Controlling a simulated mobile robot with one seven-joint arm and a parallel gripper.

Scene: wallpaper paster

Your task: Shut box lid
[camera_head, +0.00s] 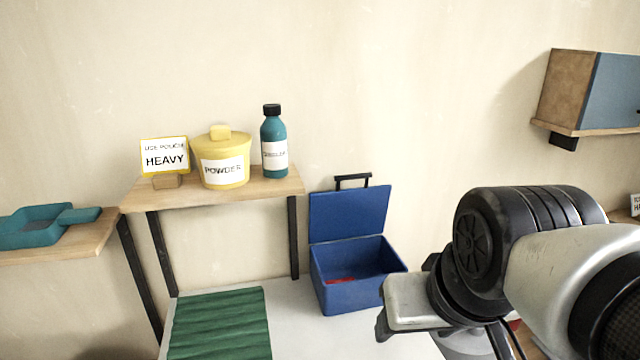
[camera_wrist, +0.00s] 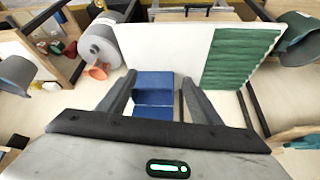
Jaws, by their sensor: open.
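The blue box (camera_head: 345,288) stands on the white table against the wall, with something red inside. Its blue lid (camera_head: 348,212) is open, standing nearly upright at the back, with a black handle (camera_head: 353,178) on its top edge. In the wrist view the blue box (camera_wrist: 154,82) shows between the two fingers, some distance beyond them. My gripper (camera_wrist: 159,77) is open and empty. In the head view my gripper (camera_head: 383,328) is at the right of the box, in front of its right side; its fingers are mostly hidden there.
A green ribbed mat (camera_head: 220,325) lies on the white table (camera_head: 290,330) left of the box. A wooden shelf (camera_head: 215,193) holds a yellow powder pot (camera_head: 222,165), a teal bottle (camera_head: 274,145) and a sign (camera_head: 165,158). A wall cabinet (camera_head: 590,90) hangs at the right.

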